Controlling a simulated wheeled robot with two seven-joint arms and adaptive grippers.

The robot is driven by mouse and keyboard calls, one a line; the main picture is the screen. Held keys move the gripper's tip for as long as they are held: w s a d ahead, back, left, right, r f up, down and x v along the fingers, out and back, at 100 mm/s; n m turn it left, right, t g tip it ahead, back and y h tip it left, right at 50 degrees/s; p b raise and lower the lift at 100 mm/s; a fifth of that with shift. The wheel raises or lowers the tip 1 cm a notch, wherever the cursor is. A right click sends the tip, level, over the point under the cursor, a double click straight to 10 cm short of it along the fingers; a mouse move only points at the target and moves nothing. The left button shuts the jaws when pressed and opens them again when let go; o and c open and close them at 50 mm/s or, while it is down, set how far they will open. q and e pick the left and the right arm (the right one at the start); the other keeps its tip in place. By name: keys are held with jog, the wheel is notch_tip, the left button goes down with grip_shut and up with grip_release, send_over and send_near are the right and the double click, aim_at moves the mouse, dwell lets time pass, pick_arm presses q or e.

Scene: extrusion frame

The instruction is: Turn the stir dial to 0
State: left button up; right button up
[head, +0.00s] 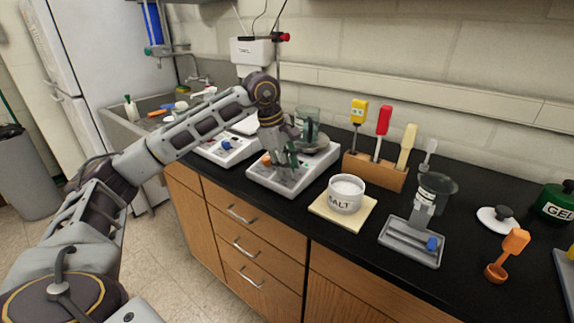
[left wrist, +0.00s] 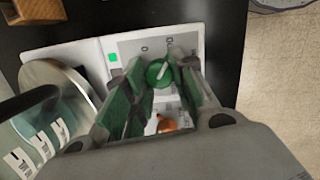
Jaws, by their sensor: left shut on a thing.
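The stirrer hot plate (head: 290,180) is a pale box on the black counter with a round metal plate on top. Its control panel also shows in the left wrist view (left wrist: 128,46). My left gripper (head: 284,164) points down over the panel. In the left wrist view, its fingertips are shut on a green round dial (left wrist: 159,73) with a pale pointer line. The printed scale is too blurred to read the setting. An orange knob (left wrist: 166,123) lies nearer the palm, between the fingers; it also shows in the head view (head: 266,160). My right gripper is out of view.
A second pale device with a blue knob (head: 226,145) stands to the left. A salt jar (head: 346,193) on a pale mat, a wooden block (head: 374,171) with coloured tools and a grey tray (head: 410,243) stand to the right. The counter's front edge is close.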

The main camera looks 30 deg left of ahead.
pick_arm(q)
jog(key=shift+n, duration=1.2)
jog(key=shift+s+n+t, duration=0.1)
jog(key=shift+n+t, duration=0.2)
jog(key=shift+n, duration=1.4)
jog(key=n, duration=0.3)
jog(key=shift+d+n+t+y, duration=0.1)
jog(key=shift+n+t+y, duration=0.2)
jog(key=shift+y, duration=0.1)
jog(key=n, duration=0.3)
jog(key=shift+s, duration=0.1)
jog(key=shift+n, duration=0.4)
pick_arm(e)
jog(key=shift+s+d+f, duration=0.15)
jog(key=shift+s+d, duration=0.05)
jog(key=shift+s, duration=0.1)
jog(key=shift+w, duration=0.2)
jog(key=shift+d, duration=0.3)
pick_arm(q)
jog(key=o, duration=1)
